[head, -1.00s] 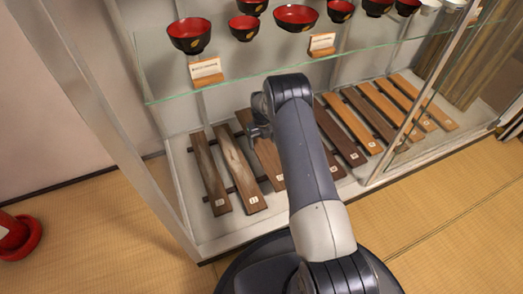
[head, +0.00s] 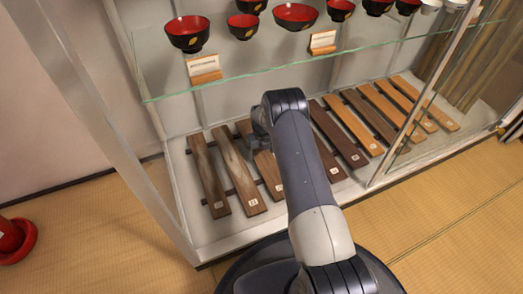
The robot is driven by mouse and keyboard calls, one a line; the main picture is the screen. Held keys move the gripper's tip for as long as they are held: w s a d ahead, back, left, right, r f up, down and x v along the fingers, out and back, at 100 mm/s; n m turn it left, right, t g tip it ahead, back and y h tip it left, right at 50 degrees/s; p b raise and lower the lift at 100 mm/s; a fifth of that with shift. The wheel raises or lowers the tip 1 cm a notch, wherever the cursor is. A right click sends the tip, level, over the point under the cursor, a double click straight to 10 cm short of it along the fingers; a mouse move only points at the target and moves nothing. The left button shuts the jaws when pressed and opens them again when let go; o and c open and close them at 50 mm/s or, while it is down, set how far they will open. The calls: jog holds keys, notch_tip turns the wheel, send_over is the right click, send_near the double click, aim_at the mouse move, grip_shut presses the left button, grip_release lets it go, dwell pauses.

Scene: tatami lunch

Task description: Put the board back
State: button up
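Several wooden boards in brown tones lie side by side in a row on the cabinet floor, each with a small white numbered tag at its near end. The leftmost is a grey-brown board (head: 209,177); a streaked board (head: 240,173) lies beside it. A third, brown board (head: 268,170) runs under my gripper (head: 258,134) and is partly hidden by my arm. My gripper is at this board's far end, mostly hidden behind my wrist. Whether its fingers are open, or touch the board, cannot be seen.
A glass shelf (head: 240,76) with red-and-black bowls (head: 188,33) and small label cards crosses above the boards. A frame post (head: 420,95) stands right of my arm, another at left. A dark rail (head: 233,191) runs under the boards.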

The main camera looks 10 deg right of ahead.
aim_at(261, 154)
jog(key=o, duration=0.4)
jog(key=shift+r, duration=0.2)
notch_tip(261, 154, up, 8)
jog(key=p, duration=0.3)
jog(key=shift+r, duration=0.15)
